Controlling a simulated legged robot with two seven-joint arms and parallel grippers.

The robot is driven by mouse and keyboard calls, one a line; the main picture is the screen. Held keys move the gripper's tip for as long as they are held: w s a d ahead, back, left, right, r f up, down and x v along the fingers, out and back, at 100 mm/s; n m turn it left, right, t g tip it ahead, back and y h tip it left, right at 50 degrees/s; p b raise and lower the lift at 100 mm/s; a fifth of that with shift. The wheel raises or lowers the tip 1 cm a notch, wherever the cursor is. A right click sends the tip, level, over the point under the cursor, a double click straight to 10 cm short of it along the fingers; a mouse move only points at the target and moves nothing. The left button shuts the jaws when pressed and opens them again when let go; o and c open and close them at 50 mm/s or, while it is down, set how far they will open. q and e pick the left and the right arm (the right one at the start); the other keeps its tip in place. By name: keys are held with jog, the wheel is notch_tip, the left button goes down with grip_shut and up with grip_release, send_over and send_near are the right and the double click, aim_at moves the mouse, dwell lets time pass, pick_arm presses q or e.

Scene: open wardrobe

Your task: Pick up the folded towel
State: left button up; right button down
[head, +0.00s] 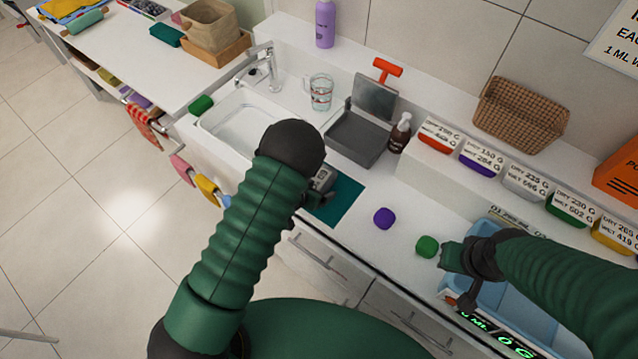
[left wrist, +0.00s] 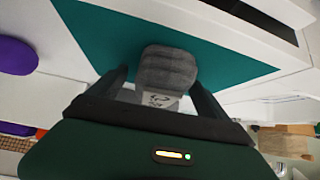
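The folded towel is a grey roll (left wrist: 168,68) with a pale printed band, lying on a teal mat (left wrist: 85,30) in the left wrist view. In the head view the towel (head: 323,180) is partly hidden by my left arm, and the mat (head: 345,198) lies on the counter by the sink. My left gripper (left wrist: 160,82) is open, its fingers on either side of the towel's near end, with a gap showing on the left. My right gripper (head: 452,258) is beside a green ball (head: 427,246); its fingers are too small and dark to judge.
A purple ball (head: 384,218) lies right of the mat. A grey open-lidded box (head: 355,138), a soap bottle (head: 399,134) and a glass mug (head: 319,93) stand behind. The sink (head: 235,125) is left. A blue tray (head: 482,286) is under my right arm.

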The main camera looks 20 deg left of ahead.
pick_arm(q)
jog(key=shift+a, duration=0.15)
jog(key=c, duration=1.5)
